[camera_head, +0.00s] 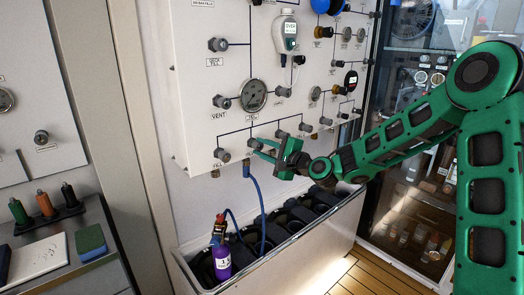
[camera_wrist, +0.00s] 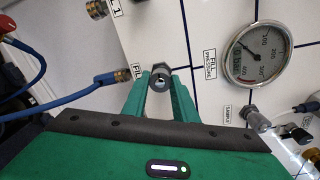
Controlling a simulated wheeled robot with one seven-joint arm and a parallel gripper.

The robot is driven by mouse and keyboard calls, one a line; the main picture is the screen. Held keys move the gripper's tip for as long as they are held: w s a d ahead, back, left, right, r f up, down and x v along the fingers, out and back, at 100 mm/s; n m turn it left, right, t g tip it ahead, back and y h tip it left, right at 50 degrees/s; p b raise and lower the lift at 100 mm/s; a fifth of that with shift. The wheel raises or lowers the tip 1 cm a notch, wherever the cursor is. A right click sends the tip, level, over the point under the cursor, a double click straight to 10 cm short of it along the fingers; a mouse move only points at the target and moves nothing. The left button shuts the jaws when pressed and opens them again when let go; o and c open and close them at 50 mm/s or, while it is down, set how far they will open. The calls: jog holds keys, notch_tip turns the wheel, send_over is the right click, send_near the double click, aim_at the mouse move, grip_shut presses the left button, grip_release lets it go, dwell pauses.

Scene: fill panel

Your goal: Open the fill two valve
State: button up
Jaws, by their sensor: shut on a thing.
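My gripper (camera_head: 262,150) is at the lower part of the white fill panel (camera_head: 205,100). In the wrist view its green fingers (camera_wrist: 160,88) are shut around a small dark and metal valve knob (camera_wrist: 160,76), one finger on each side. A label beside this knob begins with "FILL" (camera_wrist: 137,71), but a finger hides the rest, so I cannot read its number. Another knob (camera_head: 222,155) is to the left in the head view, above a "FILL" label. A label ending in "1" (camera_wrist: 116,7) shows at the top of the wrist view.
The fill pressure gauge (camera_wrist: 257,55) and the sample knob (camera_wrist: 257,118) are near the gripper. A blue hose (camera_head: 259,195) hangs from the panel towards a purple bottle (camera_head: 222,262) in the trough (camera_head: 183,258). Several other knobs line the panel.

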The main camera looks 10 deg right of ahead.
jog(key=n, duration=0.7)
jog(key=shift+s+a+f, duration=0.15)
jog(key=shift+f, duration=0.05)
jog(key=n, duration=0.3)
jog(key=shift+f+n+h, duration=0.1)
jog(key=shift+n+h, duration=0.2)
jog(key=n, duration=0.3)
jog(key=shift+f+t, duration=0.1)
jog(key=shift+t, duration=0.2)
jog(key=n, duration=0.6)
jog(key=shift+f+n, duration=0.1)
jog(key=shift+n, duration=0.2)
jog(key=n, duration=0.5)
jog(key=shift+n, duration=0.3)
jog(key=o, duration=1)
jog(key=shift+o, duration=0.2)
